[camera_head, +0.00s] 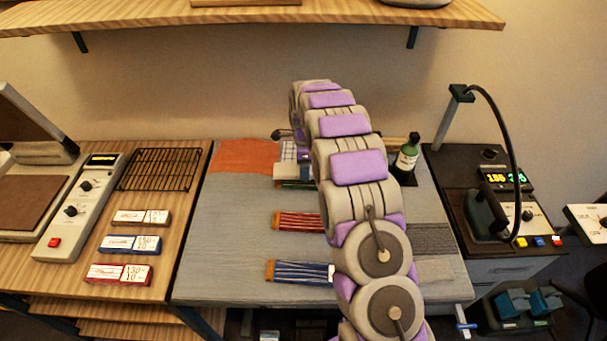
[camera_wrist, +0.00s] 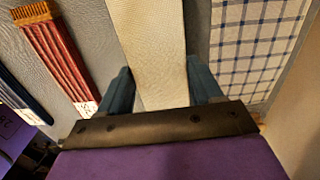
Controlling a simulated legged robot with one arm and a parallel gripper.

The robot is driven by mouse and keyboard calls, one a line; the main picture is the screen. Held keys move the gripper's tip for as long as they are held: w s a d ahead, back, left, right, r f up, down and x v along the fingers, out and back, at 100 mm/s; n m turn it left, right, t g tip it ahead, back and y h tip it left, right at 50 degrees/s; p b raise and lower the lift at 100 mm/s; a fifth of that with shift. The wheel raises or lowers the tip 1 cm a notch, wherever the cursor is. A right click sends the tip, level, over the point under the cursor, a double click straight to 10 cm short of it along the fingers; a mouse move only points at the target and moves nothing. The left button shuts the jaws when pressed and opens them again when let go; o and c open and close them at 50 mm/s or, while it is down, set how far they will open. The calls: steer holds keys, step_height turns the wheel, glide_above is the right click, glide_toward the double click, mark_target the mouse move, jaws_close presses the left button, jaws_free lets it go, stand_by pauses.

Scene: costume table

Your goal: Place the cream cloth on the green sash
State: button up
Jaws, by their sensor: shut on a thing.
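The cream cloth (camera_wrist: 156,40) is a pale, ribbed strip running up the middle of the wrist view. My gripper (camera_wrist: 158,75) is shut on it, with one dark blue finger at each side. In the head view my arm hides most of the gripper and cloth. A thin green strip, seemingly the green sash (camera_head: 289,184), shows just below the gripper there. The rest of it is hidden, and it does not show in the wrist view. I cannot tell whether the cloth touches it.
A red sash (camera_head: 298,221) and a blue sash (camera_head: 300,271) lie nearer on the grey mat (camera_head: 225,235). A checked cloth (camera_wrist: 257,40) lies right of the cream cloth. An orange cloth (camera_head: 246,156) lies at the back left. A green bottle (camera_head: 407,158) stands back right.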

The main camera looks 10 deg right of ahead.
steer(key=shift+d+f+b, duration=0.1)
steer(key=shift+f+b, duration=0.4)
steer(key=shift+f, duration=1.2)
steer(key=shift+f, duration=0.2)
steer(key=o, duration=1)
steer(key=shift+o, duration=0.2)
